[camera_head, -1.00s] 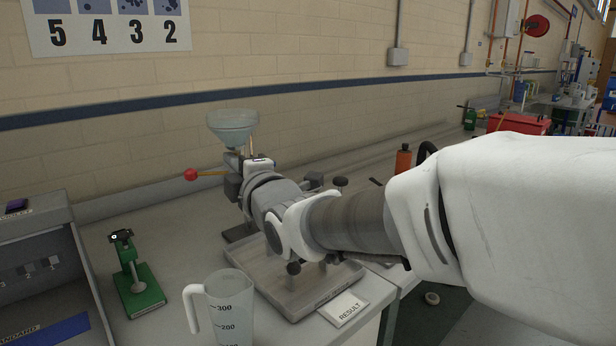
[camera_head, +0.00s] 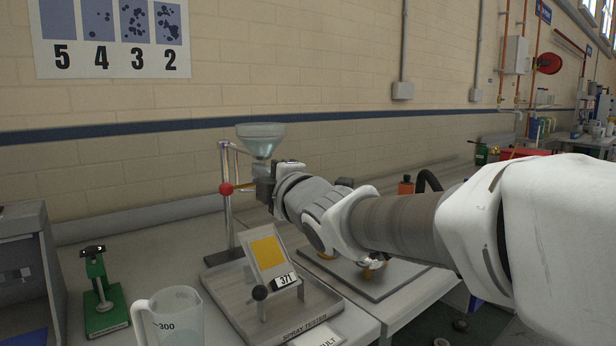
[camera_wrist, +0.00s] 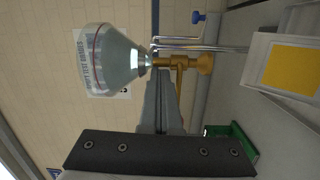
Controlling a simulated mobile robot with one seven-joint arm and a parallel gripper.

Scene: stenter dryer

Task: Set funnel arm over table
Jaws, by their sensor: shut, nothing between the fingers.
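The pale translucent funnel (camera_head: 261,138) stands high on the spray tester, just right of its chrome post (camera_head: 228,200) in the head view. A red ball knob (camera_head: 226,189) shows in front of the post. Below, the tilted sample holder with a yellow card (camera_head: 268,252) and a "371" tag sits on the grey tester base (camera_head: 232,290). My gripper (camera_head: 264,186) is shut and empty just under the funnel. In the wrist view, the funnel (camera_wrist: 108,58) and its brass fitting (camera_wrist: 185,65) lie by my fingertips (camera_wrist: 165,85); whether they touch is unclear.
A clear measuring jug (camera_head: 178,318) and a green stand (camera_head: 102,300) are at the front left, beside a grey cabinet (camera_head: 28,262). Another flat plate (camera_head: 395,280) lies under my arm.

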